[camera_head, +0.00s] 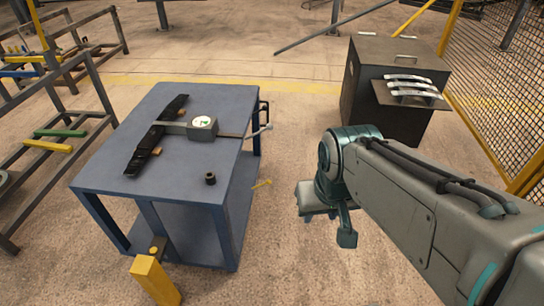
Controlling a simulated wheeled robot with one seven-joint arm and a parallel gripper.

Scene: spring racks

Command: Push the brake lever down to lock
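A blue metal table (235,102) stands left of centre. A yellow lever-like piece (155,280) sticks out low at its front, by a bracket near the floor; it looks tilted, and its lower end is cut off by the picture's edge. I cannot tell for sure that it is the brake lever.
A black curved bar (150,145) and a small black cylinder (210,178) lie on the tabletop. A dark cabinet (365,88) with a shelf of curved metal pieces stands back right, beside a yellow mesh fence (500,110). Racks (75,110) stand left.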

